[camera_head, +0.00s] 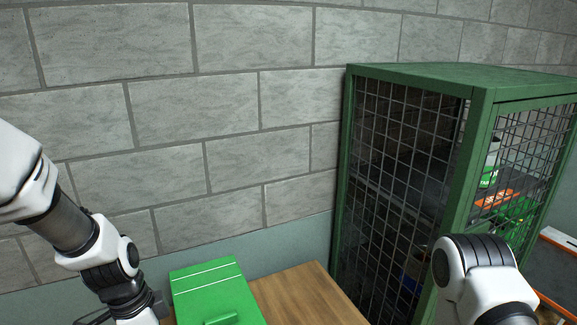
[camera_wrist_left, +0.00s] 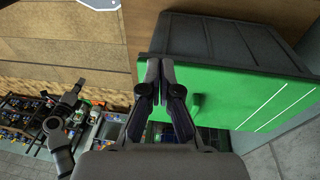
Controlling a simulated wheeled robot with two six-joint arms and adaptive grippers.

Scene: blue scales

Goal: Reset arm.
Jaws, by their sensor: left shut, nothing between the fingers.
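My left arm (camera_head: 75,225) comes in from the left and slopes down to the lower edge; its fingers are not clear there. In the left wrist view my left gripper (camera_wrist_left: 160,70) is shut and empty, fingertips together in front of a green case (camera_wrist_left: 245,90). I cannot tell the gap between them. My right arm (camera_head: 480,275) shows at the lower right, with its gripper out of frame.
A green mesh cabinet (camera_head: 415,75) stands at right against the grey block wall (camera_head: 225,100). A dark jointed shape (camera_wrist_left: 60,135) and shelves of small items (camera_wrist_left: 25,115) show in the wrist view.

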